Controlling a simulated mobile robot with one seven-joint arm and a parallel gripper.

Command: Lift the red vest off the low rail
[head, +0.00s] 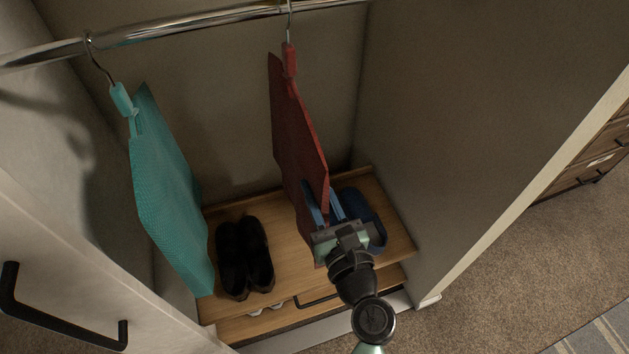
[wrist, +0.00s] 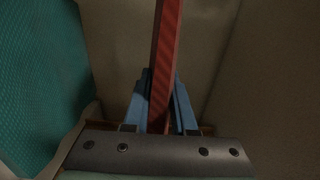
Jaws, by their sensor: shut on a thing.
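The red vest (head: 297,130) hangs by a hook from the chrome rail (head: 190,27) in the head view. In the wrist view the vest (wrist: 166,60) shows edge-on, as an upright red strip between my fingers. My gripper (head: 324,199) is at the vest's lower front edge, its blue fingers on either side of it. The gripper (wrist: 160,98) is shut on the vest. The hook is still over the rail. Part of the vest's lower edge is hidden behind the fingers.
A teal garment (head: 165,190) hangs on the same rail to the left. Black shoes (head: 244,258) and blue shoes (head: 362,212) stand on the wooden shelf (head: 290,262) below. A wall (head: 470,120) bounds the right side; a white door (head: 90,270) is at the lower left.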

